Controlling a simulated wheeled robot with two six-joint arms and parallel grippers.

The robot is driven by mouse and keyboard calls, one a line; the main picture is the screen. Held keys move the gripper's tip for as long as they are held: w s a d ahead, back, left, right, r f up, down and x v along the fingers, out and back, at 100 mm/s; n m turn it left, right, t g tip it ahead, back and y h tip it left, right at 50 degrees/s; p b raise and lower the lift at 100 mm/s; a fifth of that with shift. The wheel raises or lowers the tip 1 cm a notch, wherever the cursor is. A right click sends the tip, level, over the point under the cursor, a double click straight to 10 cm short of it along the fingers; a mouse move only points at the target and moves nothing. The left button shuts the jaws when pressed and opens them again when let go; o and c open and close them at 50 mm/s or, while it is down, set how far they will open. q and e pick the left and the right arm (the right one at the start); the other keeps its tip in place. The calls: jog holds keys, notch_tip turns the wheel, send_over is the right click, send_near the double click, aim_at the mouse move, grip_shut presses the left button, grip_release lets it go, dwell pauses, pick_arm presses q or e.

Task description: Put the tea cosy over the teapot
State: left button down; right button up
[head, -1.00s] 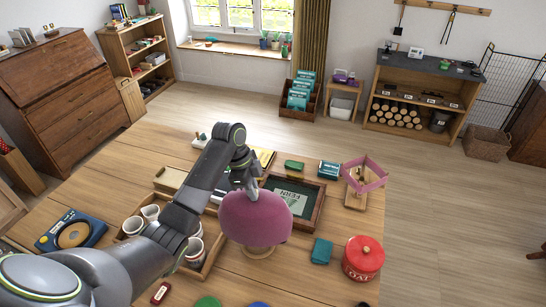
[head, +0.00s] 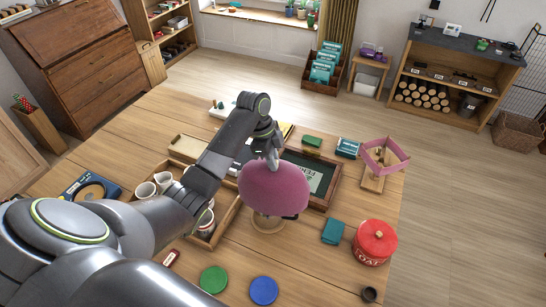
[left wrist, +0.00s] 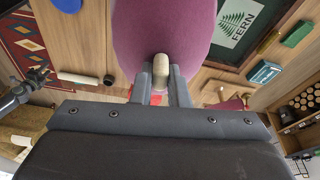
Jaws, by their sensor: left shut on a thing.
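The tea cosy (head: 273,190) is a plum-pink dome. My left gripper (head: 267,152) is shut on the pale knob (left wrist: 161,68) at its top; the cosy (left wrist: 163,28) fills the upper middle of the left wrist view. A round pale wooden piece (head: 268,224) shows below the cosy's lower edge in the head view. I cannot see the teapot itself; whether it is under the cosy is hidden. I cannot tell whether the cosy touches what is below it.
Close by are a tray of cups (head: 227,220), a dark frame with a FERN card (head: 324,188), a teal box (head: 333,231) and a red tin (head: 374,242). Green (head: 213,279) and blue (head: 263,290) discs lie at the front. A pink-topped stand (head: 384,160) is at right.

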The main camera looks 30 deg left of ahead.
aim_at(263, 165)
pick_arm(q)
jog(key=shift+f, duration=0.65)
notch_tip(263, 165, down, 7)
jog(key=b, duration=0.3)
jog(key=shift+s+r+b, duration=0.1)
jog(key=shift+r+b, duration=0.05)
jog(key=shift+b, duration=0.25)
jog(key=shift+f+b, duration=1.65)
jog(key=shift+f, duration=1.45)
jog(key=c, duration=1.3)
grip_release()
jog(key=b+v, duration=0.2)
jog(key=v, duration=0.8)
jog(key=shift+r, duration=0.25)
jog(key=p+v, duration=0.2)
jog(key=v, duration=0.3)
jog(key=shift+r+p, duration=0.25)
jog(key=shift+p, duration=0.1)
jog(key=shift+p+v, duration=0.6)
jog(key=shift+v, duration=0.15)
